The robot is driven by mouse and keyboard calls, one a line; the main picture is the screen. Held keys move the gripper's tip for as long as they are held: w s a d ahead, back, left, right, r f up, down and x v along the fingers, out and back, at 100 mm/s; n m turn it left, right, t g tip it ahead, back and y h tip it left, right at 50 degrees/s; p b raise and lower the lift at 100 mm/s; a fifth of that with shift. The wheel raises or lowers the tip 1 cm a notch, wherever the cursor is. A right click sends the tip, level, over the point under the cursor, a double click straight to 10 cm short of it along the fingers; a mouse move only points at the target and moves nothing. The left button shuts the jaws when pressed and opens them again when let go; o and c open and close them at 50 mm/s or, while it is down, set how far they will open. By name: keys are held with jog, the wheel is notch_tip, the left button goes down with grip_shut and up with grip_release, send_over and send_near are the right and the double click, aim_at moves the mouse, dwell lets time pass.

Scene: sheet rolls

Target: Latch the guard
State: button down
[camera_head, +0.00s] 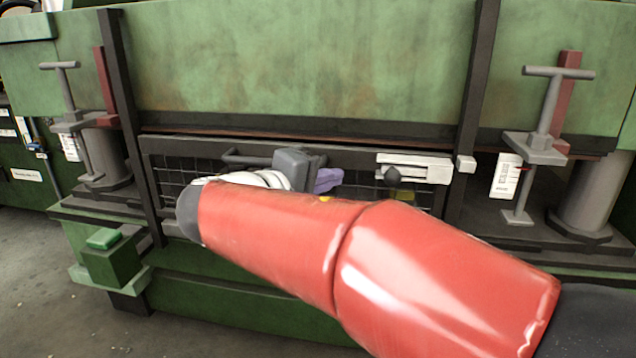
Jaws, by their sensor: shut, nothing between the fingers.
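The guard (165,183) is a dark framed mesh panel low on the green machine, upright between two dark posts. A light slide-bolt latch (425,172) sits at its upper right, with a dark round knob (393,176) below its left end. A small pale keeper (466,164) is on the right post, with a narrow gap between it and the latch's right end. My gripper (328,180) is in front of the guard, left of the knob and apart from it. Its grey body and purplish end show; it looks shut and empty. My red arm hides the guard's lower middle.
A dark bar handle (240,158) runs along the guard's top, partly behind my gripper. Grey T-handled screw clamps stand at left (68,100) and right (545,110). A green box with a green button (104,239) is at lower left. Floor is clear at lower left.

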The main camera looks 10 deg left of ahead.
aim_at(397, 180)
jog(key=w+d+f, duration=0.1)
jog(key=w+d, duration=0.3)
jog(key=d, duration=0.2)
jog(key=shift+w+d+f, duration=0.2)
jog(key=shift+d, duration=0.1)
jog(key=d+b, duration=0.2)
jog(key=d, duration=0.2)
jog(key=shift+s+d+b, duration=0.1)
jog(key=shift+d+b, duration=0.25)
